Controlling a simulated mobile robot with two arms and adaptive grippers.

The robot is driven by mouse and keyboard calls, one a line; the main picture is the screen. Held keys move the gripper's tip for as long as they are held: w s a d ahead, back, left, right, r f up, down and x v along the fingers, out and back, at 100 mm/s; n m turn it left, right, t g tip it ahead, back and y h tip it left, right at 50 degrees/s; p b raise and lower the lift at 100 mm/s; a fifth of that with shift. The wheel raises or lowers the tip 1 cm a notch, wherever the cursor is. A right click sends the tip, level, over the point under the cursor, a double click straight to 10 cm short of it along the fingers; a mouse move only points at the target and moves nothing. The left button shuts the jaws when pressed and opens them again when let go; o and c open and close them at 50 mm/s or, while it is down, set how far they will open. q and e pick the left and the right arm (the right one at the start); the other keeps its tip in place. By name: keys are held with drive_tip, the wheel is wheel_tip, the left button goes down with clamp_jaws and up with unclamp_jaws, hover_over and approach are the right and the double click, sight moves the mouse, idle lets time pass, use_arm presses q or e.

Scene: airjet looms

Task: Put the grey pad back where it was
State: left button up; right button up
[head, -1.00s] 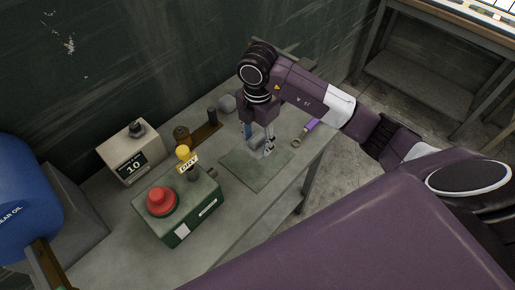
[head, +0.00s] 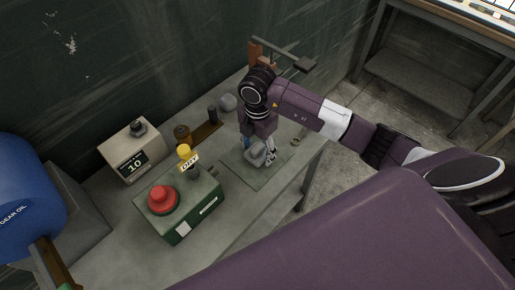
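A small rounded grey piece (head: 257,155), which looks like the grey pad, is at the fingers of my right gripper (head: 259,153), low over the flat green-grey mat (head: 240,172). The fingers straddle it. I cannot tell whether they press on it or whether it touches the mat. A second rounded grey piece (head: 228,103) sits on the bench near the wall. My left gripper is out of view.
A beige display box (head: 133,152) and blue drum (head: 25,205) are farther left. A ring-ended tool (head: 295,141) lies right, partly hidden by my arm.

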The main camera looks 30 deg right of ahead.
sight(258, 147)
drive_tip(key=shift+r, duration=0.45)
wheel_tip(258, 147, up, 10)
drive_tip(key=shift+b, duration=1.15)
drive_tip(key=shift+r, duration=0.75)
